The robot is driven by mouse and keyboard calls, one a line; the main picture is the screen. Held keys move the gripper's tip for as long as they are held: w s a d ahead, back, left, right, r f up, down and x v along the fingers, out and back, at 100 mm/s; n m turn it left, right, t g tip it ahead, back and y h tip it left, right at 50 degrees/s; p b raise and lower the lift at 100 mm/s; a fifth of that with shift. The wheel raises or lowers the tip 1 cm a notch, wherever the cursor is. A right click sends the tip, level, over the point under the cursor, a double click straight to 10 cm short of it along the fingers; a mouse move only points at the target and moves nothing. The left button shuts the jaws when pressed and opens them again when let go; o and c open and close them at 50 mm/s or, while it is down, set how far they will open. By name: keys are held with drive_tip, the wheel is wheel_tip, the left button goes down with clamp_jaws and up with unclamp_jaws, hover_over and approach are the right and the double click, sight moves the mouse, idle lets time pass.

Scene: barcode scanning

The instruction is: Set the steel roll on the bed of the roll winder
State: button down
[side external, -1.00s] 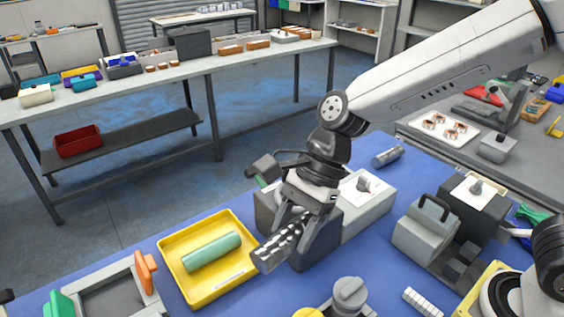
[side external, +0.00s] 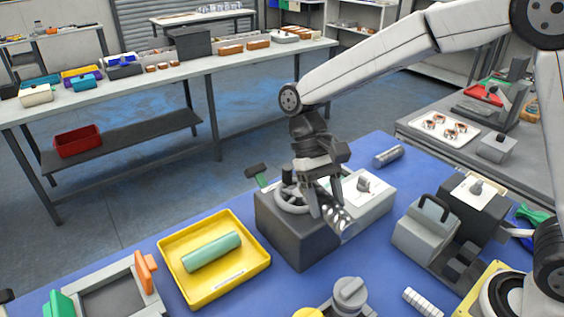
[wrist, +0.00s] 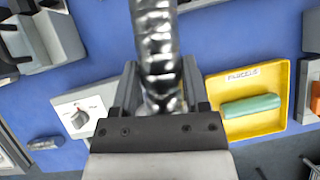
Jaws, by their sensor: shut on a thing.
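The steel roll (side external: 341,220) is a shiny, patterned metal cylinder, tilted in my gripper (side external: 325,207). My gripper is shut on it. In the wrist view the roll (wrist: 157,45) runs up from between the two fingers (wrist: 160,95) and out of the top edge. In the side view the roll is over or in front of the dark block (side external: 300,240) beside the grey box with a knob (side external: 370,205); I cannot tell whether it touches them. No machine is clearly marked as the roll winder, and its bed cannot be told apart for certain.
A yellow tray (side external: 252,282) holding a green roll (side external: 211,251) stands left of the dark block. A grey machine with a black handle (side external: 425,235) stands to the right. A small metal cylinder (side external: 388,156) lies behind on the blue mat.

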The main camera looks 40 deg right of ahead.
drive_tip(key=d+n+h, duration=0.1)
drive_tip(key=d+n, duration=0.1)
drive_tip(key=n, duration=0.1)
drive_tip(key=w+d+n+t+h, duration=0.1)
drive_tip(key=d+n+h, duration=0.1)
drive_tip(key=n, duration=0.1)
drive_tip(key=w+d+n+h, duration=0.1)
drive_tip(key=d+n+h, duration=0.1)
drive_tip(key=d+n, duration=0.1)
drive_tip(key=shift+w+d+r, duration=0.1)
drive_tip(key=shift+w+r, duration=0.05)
drive_tip(key=shift+w, duration=0.05)
drive_tip(key=w+d+r+n+t+h, duration=0.25)
drive_tip(key=d+n+t, duration=0.35)
drive_tip(key=d+n, duration=0.45)
drive_tip(key=f, duration=0.3)
drive_tip(key=w+f, duration=0.1)
drive_tip(key=f, duration=0.1)
drive_tip(key=shift+a+f, duration=0.1)
drive_tip(key=shift+a, duration=0.2)
drive_tip(key=shift+w, duration=0.1)
drive_tip(key=w+f, duration=0.2)
drive_tip(key=w, duration=0.2)
drive_tip(key=w+f, duration=0.3)
drive_tip(key=w, duration=0.1)
drive_tip(key=w+d+f, duration=0.1)
drive_tip(key=w+f, duration=0.2)
drive_tip(key=w, duration=0.1)
drive_tip(key=shift+w+f, duration=0.6)
drive_tip(key=shift+f, duration=0.05)
